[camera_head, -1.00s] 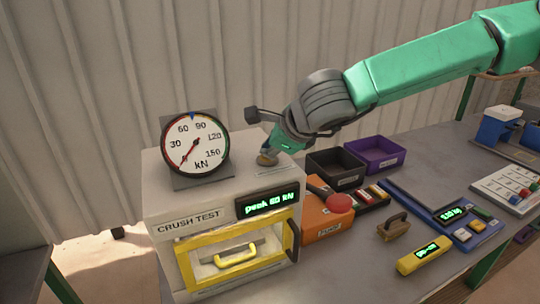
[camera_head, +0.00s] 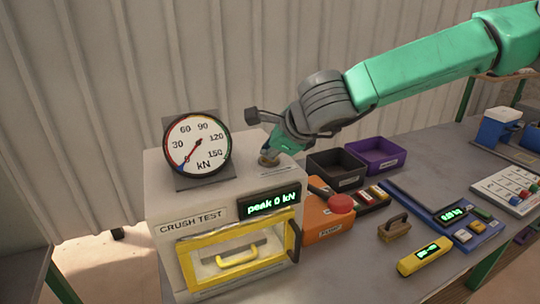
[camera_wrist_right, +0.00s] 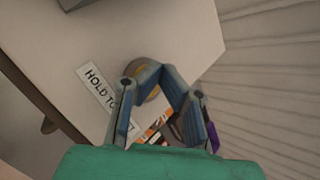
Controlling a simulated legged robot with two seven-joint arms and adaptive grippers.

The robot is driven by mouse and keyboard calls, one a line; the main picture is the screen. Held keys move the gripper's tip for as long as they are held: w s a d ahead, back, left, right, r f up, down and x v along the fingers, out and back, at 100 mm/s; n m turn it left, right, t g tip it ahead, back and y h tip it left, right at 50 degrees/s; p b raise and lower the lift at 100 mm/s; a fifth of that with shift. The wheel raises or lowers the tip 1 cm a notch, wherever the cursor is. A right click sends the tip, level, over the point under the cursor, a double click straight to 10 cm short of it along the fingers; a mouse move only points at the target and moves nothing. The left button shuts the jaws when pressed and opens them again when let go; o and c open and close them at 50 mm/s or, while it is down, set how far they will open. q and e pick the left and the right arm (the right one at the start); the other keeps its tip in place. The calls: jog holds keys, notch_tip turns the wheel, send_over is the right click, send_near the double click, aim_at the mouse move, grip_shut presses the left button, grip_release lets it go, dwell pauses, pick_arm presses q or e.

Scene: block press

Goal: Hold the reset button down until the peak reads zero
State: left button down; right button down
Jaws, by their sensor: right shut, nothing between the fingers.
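The crush tester (camera_head: 190,225) is a pale box with a yellow-framed door. Its green display (camera_head: 269,203) reads "peak 0 kN". The round dial gauge (camera_head: 197,143) on top has its red needle pointing to the lower left. My right gripper (camera_head: 269,158) is shut and points down at the round reset button (camera_head: 264,162) on the tester's top. In the right wrist view the yellowish button (camera_wrist_right: 152,93) shows partly behind the fingers, beside a label (camera_wrist_right: 97,88) reading "HOLD TO", the rest hidden. Whether the fingertips still touch the button I cannot tell. My left gripper is not in view.
An orange pump (camera_head: 322,222) with a red knob stands right of the tester. Behind it are a black bin (camera_head: 336,181) and a purple bin (camera_head: 376,163). A blue scale (camera_head: 468,233), a yellow meter (camera_head: 424,256) and a wooden-handled block (camera_head: 394,231) lie farther right.

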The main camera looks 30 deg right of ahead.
jog(key=shift+a, duration=0.2)
jog(key=shift+d, duration=0.1)
dwell(0.6)
jog(key=shift+d+r+p, duration=0.35)
jog(key=shift+r+p, duration=0.55)
jog(key=shift+p, duration=0.2)
notch_tip(320, 180, up, 5)
jog(key=p, duration=0.5)
jog(key=shift+r, duration=0.1)
